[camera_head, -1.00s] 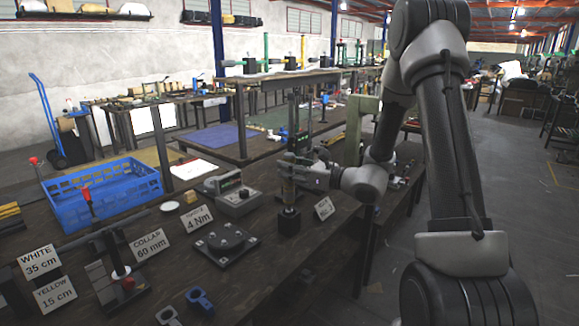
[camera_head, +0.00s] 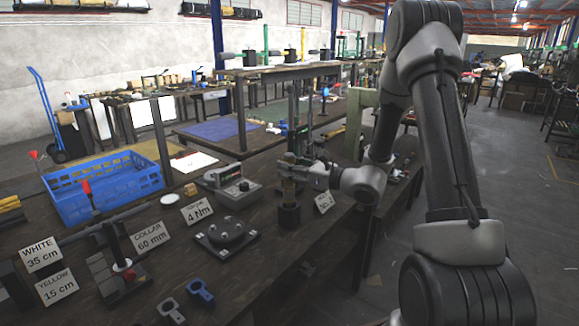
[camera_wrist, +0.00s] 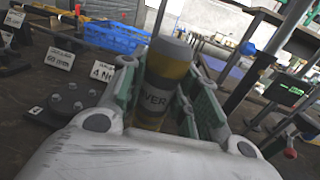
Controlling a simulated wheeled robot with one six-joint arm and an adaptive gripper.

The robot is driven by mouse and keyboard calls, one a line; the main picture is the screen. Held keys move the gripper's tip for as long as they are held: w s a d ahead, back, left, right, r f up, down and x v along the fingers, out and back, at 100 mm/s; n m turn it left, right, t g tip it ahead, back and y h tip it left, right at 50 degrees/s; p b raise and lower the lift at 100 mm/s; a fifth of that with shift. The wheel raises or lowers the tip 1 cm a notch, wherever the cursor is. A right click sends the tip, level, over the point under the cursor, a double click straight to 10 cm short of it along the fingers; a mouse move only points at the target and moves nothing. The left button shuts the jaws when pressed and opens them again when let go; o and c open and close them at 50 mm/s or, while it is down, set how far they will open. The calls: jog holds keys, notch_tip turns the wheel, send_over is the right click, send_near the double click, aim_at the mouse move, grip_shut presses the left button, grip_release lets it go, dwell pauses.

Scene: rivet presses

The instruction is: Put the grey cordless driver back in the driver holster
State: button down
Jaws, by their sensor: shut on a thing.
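My gripper (camera_head: 290,170) is shut on an upright, yellow-brown and grey cylindrical body, taken as the cordless driver (camera_wrist: 168,70). Lettering ending in "VER" shows on it in the wrist view, between the green-padded fingers. In the head view, the driver's lower part (camera_head: 288,190) shows below my fingers. It is directly over a dark block (camera_head: 288,214) on the bench, which looks like the driver holster. I cannot tell whether the driver's lower end is inside the block or just above it. The block is hidden in the wrist view.
A sign (camera_head: 324,202) stands just right of the block. A round fixture plate (camera_head: 226,238), a "4 Nm" sign (camera_head: 197,211) and a grey meter box (camera_head: 236,195) are to its left. A blue crate (camera_head: 105,190) is farther left. Thin posts rise close behind my gripper.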

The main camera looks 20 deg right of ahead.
jog(key=shift+f, duration=0.95)
jog(key=c, duration=1)
grip_release()
jog(key=v, duration=1.2)
